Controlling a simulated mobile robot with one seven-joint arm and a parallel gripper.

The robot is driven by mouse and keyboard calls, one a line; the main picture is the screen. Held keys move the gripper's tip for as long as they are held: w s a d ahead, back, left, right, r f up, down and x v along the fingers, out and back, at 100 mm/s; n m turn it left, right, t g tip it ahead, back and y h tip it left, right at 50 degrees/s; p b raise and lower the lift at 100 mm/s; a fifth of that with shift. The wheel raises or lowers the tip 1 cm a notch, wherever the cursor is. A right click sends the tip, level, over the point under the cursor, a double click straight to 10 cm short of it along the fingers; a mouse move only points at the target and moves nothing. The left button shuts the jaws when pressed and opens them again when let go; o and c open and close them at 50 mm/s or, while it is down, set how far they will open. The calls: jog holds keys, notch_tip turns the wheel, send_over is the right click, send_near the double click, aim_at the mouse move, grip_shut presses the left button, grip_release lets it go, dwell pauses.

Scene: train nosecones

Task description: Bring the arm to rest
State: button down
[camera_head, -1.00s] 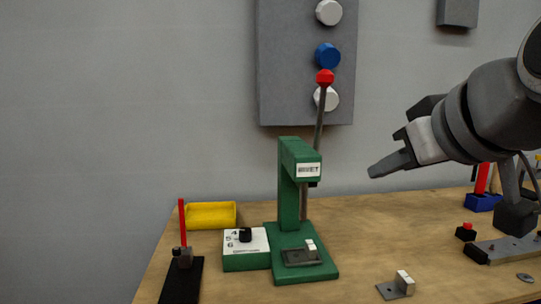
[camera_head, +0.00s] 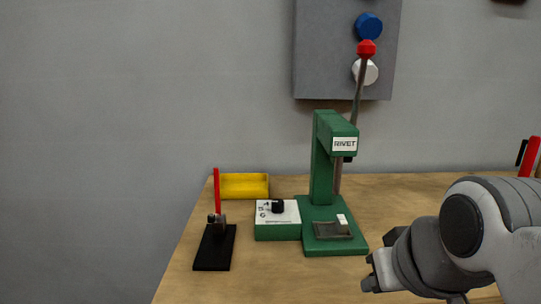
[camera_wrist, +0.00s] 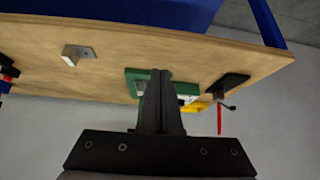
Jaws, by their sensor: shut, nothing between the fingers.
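My gripper (camera_wrist: 160,103) is shut and empty in the wrist view, its two dark fingers pressed together. In the wrist view the fingers cover part of the green riveting press base (camera_wrist: 133,82). In the head view my arm is at the lower right, and the gripper (camera_head: 371,284) shows only in part, to the right of and in front of the green rivet press (camera_head: 322,165). The fingertips are hard to make out there.
The wooden table (camera_head: 290,282) holds a dial box (camera_head: 277,230), a yellow bin (camera_head: 244,186) and a black stand with a red lever (camera_head: 215,250). The press has a tall lever with a red knob (camera_head: 367,48). A small metal bracket (camera_wrist: 77,53) lies on the table.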

notch_tip(320, 180, down, 5)
jog(key=s+g, duration=0.1)
jog(key=s, duration=0.1)
notch_tip(320, 180, up, 19)
jog(key=p, duration=2)
jog(key=shift+s+a+m+g, duration=0.3)
jog(key=shift+a, duration=0.1)
jog(key=shift+d, duration=0.15)
